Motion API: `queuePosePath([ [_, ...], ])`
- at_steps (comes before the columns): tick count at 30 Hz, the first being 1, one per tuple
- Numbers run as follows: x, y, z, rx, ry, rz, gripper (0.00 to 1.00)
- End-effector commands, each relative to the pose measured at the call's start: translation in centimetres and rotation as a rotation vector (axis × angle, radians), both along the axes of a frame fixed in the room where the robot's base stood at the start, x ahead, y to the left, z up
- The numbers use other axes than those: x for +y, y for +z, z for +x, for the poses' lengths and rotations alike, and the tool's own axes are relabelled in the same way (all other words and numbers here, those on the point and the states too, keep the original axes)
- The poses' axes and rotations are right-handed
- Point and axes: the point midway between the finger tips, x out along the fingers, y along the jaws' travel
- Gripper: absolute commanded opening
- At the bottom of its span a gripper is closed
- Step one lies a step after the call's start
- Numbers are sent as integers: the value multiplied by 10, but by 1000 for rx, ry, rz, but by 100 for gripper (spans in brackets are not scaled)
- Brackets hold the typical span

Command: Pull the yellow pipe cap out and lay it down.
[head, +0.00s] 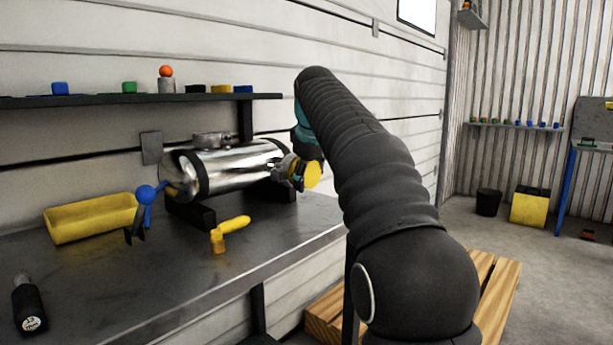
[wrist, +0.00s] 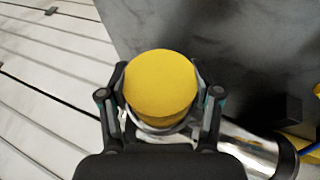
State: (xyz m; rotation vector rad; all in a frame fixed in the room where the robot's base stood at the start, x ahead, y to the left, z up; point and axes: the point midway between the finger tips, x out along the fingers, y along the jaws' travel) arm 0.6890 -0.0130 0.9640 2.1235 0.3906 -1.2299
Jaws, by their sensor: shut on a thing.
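The yellow pipe cap (head: 312,175) is at the right end of the silver exhaust canister (head: 235,163). My gripper (head: 291,168) is at that same end, beside the cap. In the wrist view my gripper (wrist: 161,112) has one finger on each side of the round yellow cap (wrist: 160,82) and is shut on it. The canister (wrist: 250,148) shows behind and to the lower right of the cap. Whether the cap still sits in the pipe end is hidden. The canister lies on dark supports on the workbench (head: 150,275).
A yellow tray (head: 90,218), a blue-handled tool (head: 146,198), a yellow-handled piece (head: 232,226) and a black bottle-like item (head: 28,305) are on the bench. A shelf (head: 140,99) with small blocks is above. The bench front has free room. A wooden pallet (head: 330,308) is below.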

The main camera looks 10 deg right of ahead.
Motion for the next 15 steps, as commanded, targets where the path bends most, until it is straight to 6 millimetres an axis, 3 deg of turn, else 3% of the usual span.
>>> queuePosePath([
  [15, -8, 0, -11, -1, 0, 1, 30],
])
